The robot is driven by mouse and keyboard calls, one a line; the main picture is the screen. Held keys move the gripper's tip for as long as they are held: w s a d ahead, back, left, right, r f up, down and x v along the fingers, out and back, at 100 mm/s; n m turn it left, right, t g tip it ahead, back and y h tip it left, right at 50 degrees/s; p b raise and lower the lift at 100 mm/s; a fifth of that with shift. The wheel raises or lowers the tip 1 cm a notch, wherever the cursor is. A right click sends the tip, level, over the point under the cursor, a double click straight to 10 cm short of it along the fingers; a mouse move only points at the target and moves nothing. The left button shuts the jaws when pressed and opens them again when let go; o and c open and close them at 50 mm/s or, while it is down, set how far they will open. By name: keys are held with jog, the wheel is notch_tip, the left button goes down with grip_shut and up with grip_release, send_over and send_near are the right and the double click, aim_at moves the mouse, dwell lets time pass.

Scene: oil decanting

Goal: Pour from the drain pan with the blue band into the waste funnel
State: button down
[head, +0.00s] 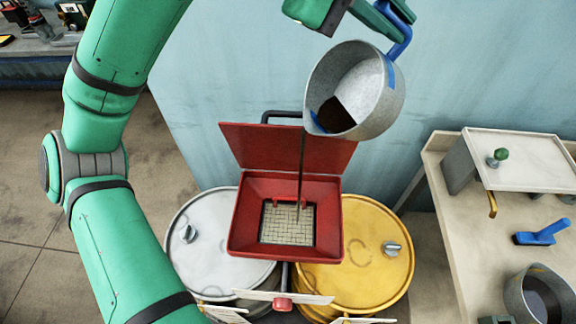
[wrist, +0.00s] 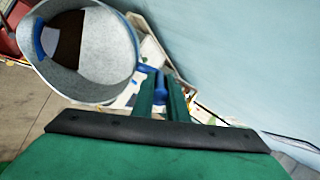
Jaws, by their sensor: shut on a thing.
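My gripper (head: 386,16) is shut on the blue handle (head: 401,42) of a grey metal drain pan (head: 385,105). The pan is tilted toward the left, above the funnel, with dark oil (head: 335,115) inside and a blue patch at its pouring lip. A thin dark stream (head: 302,165) falls from the lip into the red square waste funnel (head: 240,225), onto its pale grid. The funnel's red lid stands open behind. In the wrist view the pan (wrist: 115,55) shows at upper left, with the green fingers (wrist: 162,97) on its handle.
The funnel sits over a silver drum (head: 205,250) and a yellow drum (head: 385,225). At right, a bench (head: 465,240) holds a second pan (head: 515,300) with dark contents, a blue handle (head: 541,234) and a raised pale tray (head: 525,150). A blue wall stands behind.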

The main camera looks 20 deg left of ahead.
aim_at(376, 7)
jog(key=shift+s+a+r+t+h, duration=0.3)
jog(key=shift+s+a+r+h, duration=0.1)
jog(key=shift+s+a+r, duration=0.15)
jog(key=shift+s+a+r+t, duration=0.3)
jog(key=shift+s+a+t, duration=0.1)
jog(key=shift+a, duration=0.1)
jog(key=shift+s+a+h, duration=0.25)
jog(key=shift+a+h, duration=0.1)
jog(key=shift+h, duration=0.15)
jog(key=w+d, duration=0.1)
jog(key=d+f+g+y, duration=0.1)
jog(key=w+d+y, duration=0.1)
jog(key=shift+w+f, duration=0.3)
jog(key=shift+w, duration=0.05)
dwell(0.8)
jog(key=shift+w+g, duration=0.1)
jog(key=shift+g, duration=0.2)
